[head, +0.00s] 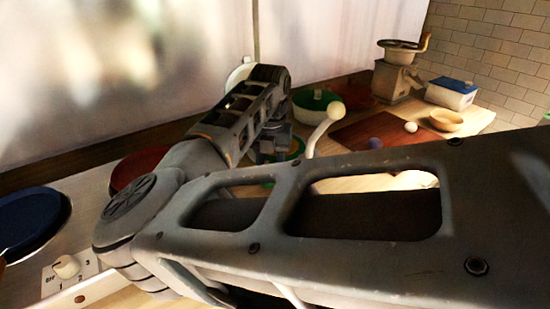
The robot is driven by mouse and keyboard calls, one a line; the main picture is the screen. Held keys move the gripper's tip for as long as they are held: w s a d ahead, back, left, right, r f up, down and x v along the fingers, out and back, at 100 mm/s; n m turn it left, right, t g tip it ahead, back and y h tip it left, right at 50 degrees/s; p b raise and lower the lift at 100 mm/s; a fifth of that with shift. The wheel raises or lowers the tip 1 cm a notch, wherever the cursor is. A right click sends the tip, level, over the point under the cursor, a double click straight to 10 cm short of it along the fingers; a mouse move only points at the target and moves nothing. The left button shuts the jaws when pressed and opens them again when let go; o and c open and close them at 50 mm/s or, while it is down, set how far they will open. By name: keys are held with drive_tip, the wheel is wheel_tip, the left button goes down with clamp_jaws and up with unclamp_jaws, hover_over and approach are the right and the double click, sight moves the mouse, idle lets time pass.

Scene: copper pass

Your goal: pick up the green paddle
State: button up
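A green, round-edged thing, which looks like the green paddle (298,148), lies on the counter beyond my forearm. Only parts of its rim show; my gripper and arm hide its middle and any handle. My gripper (273,153) points down over it, at the end of my arm. Its fingertips are small, dark and partly hidden, so I cannot tell whether they are apart or whether they touch the green thing.
A red disc (137,166) and a blue disc (32,216) lie at left, above a knob panel (68,268). Behind are a green pot (314,98), red board (358,140), grinder (396,75), blue-lidded box (452,93) and bowl (446,120).

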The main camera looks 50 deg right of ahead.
clamp_jaws()
